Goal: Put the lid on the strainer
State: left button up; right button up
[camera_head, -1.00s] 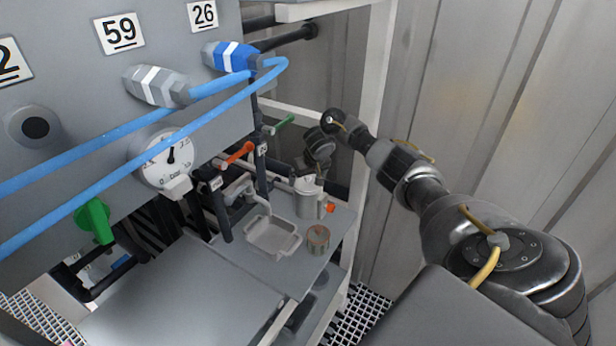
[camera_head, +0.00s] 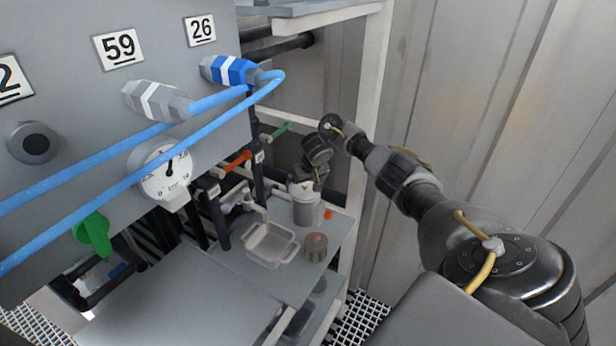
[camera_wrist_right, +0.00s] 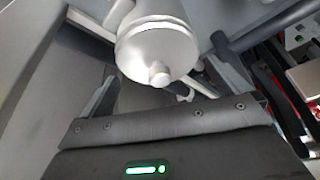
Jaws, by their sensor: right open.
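The strainer (camera_head: 306,211) is a silver-grey cylinder standing upright at the back of the small shelf in the head view. The lid (camera_wrist_right: 150,45) is a round pale metal disc with a short knob facing the camera in the right wrist view. It lies against the end of the cylinder; I cannot tell whether it is fully seated. My right gripper (camera_head: 306,182) is at the top of the strainer, partly hidden by its own wrist. In the wrist view its fingers (camera_wrist_right: 170,92) are apart on either side of the knob, with nothing clamped. My left gripper is not in view.
A pale rectangular tray (camera_head: 248,247) and a small brownish can (camera_head: 316,247) stand in front of the strainer. An orange piece (camera_head: 328,214) is at its right. Pipes with an orange handle (camera_head: 236,161) and a green handle (camera_head: 282,129) are close on the left. A white frame post (camera_head: 368,100) stands on the right.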

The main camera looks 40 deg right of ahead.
aim_at(307, 193)
jog(key=v, duration=0.3)
jog(key=shift+r, duration=0.35)
jog(key=p+v, duration=0.3)
jog(key=v, duration=0.3)
jog(key=shift+s+f, duration=0.1)
jog(key=shift+s, duration=0.05)
